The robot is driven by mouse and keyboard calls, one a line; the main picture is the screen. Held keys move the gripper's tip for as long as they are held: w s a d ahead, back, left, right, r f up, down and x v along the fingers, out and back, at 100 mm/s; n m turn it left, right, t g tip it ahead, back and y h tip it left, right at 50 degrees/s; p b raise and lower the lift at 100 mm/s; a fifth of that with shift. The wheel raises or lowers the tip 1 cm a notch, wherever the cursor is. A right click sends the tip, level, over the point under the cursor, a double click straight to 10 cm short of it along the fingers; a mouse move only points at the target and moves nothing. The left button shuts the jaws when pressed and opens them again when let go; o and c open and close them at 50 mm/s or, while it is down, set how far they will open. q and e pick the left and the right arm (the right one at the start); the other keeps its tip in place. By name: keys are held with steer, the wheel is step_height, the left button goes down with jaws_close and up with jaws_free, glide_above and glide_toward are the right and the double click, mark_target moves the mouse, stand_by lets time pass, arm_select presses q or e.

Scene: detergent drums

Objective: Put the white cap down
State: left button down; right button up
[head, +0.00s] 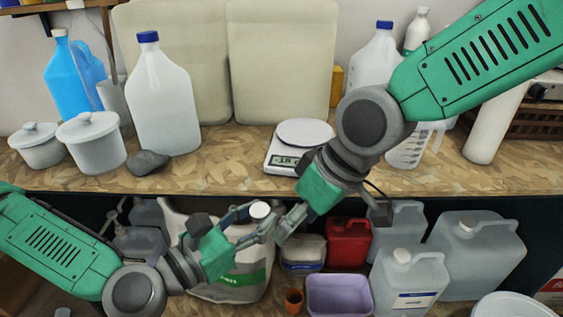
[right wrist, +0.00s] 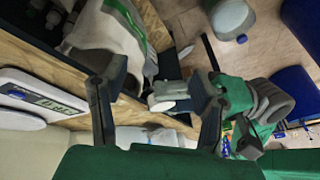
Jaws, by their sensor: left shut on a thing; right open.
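The small white cap (head: 260,210) is held in the air in front of the counter's front edge. My left gripper (head: 252,225) is shut on it. The cap also shows in the right wrist view (right wrist: 168,92), in the left gripper's fingers. My right gripper (head: 283,230) is open and reaches down from the upper right, its fingers close beside the cap. In the right wrist view its two fingers appear on either side of the cap, but I cannot tell whether they touch it.
The wooden counter (head: 230,180) holds a scale (head: 302,133), a blue-capped jug (head: 162,95), white lidded pots (head: 92,143) and a dark stone-like lump (head: 147,163). Below are a red canister (head: 348,241), a lilac tub (head: 338,295) and pale jugs (head: 409,279). Counter between lump and scale is clear.

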mark_target(258, 210)
step_height(258, 210, up, 10)
steer(key=a+n+t, duration=0.1)
steer(key=a+n, duration=0.1)
steer(key=a, duration=0.1)
steer(key=shift+h, duration=0.3)
steer(key=x, duration=1.1)
steer(key=shift+w+f, duration=0.1)
steer(key=shift+w, duration=0.2)
steer(key=c, duration=1.2)
steer(key=o, duration=1.2)
